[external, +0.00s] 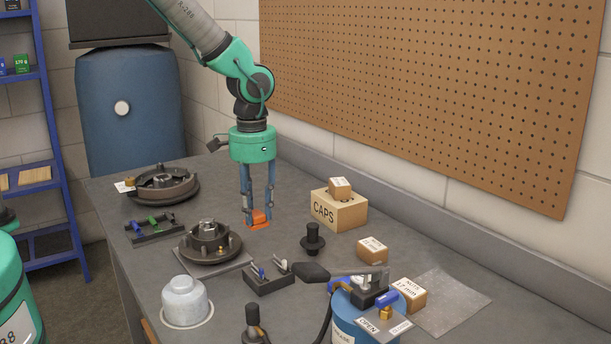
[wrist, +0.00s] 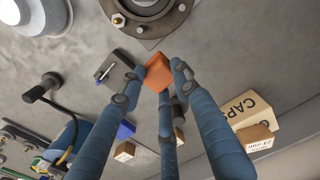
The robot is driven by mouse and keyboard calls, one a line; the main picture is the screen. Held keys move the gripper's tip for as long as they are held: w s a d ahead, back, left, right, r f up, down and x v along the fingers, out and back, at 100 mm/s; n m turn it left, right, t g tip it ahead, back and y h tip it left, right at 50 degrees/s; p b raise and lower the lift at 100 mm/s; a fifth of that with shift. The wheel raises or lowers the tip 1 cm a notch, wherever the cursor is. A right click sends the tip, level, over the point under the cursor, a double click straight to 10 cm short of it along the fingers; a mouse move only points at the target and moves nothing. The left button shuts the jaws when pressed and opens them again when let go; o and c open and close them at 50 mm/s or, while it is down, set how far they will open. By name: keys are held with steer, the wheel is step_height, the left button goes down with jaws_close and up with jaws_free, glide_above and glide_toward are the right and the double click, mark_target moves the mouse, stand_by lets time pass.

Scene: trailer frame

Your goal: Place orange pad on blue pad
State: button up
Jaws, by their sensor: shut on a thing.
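The orange pad (external: 258,218) is between the blue fingertips of my gripper (external: 257,210), which is shut on it low over the middle of the bench. I cannot tell whether the pad touches the bench top. In the wrist view the pad (wrist: 158,73) shows at the fingertips (wrist: 154,80), partly covered by them. A small dark holder (external: 269,278) with a blue piece (external: 259,270) stands nearer the camera. Another blue piece (external: 388,298) is by the blue canister at front right. I cannot tell which blue piece is the blue pad.
A round dark hub on a plate (external: 209,241) stands close left of my gripper. A CAPS box (external: 338,211) and a black knob (external: 313,240) stand right. A white domed part (external: 185,302) and blue canister (external: 365,322) are nearer. A pegboard wall (external: 440,90) stands behind.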

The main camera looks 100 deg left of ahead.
steer(key=w+d, duration=0.3)
steer(key=d, duration=0.5)
steer(key=w+d, duration=0.4)
steer(key=d, duration=0.5)
steer(key=shift+w+d+f, duration=0.15)
steer(key=shift+w+f, duration=0.1)
steer(key=shift+f, duration=0.05)
steer(key=w+a, duration=0.2)
steer(key=w, duration=0.3)
steer(key=w+a+f+b, duration=0.1)
steer(key=w+a, duration=0.1)
steer(key=w, duration=0.3)
steer(key=w+a, duration=0.2)
steer(key=w, duration=0.2)
steer(key=shift+w+f, duration=0.25)
steer(key=shift+w, duration=0.15)
steer(key=shift+f, duration=0.1)
steer(key=shift+f+b, duration=0.6)
steer(key=shift+f, duration=1.05)
steer(key=shift+f, duration=0.15)
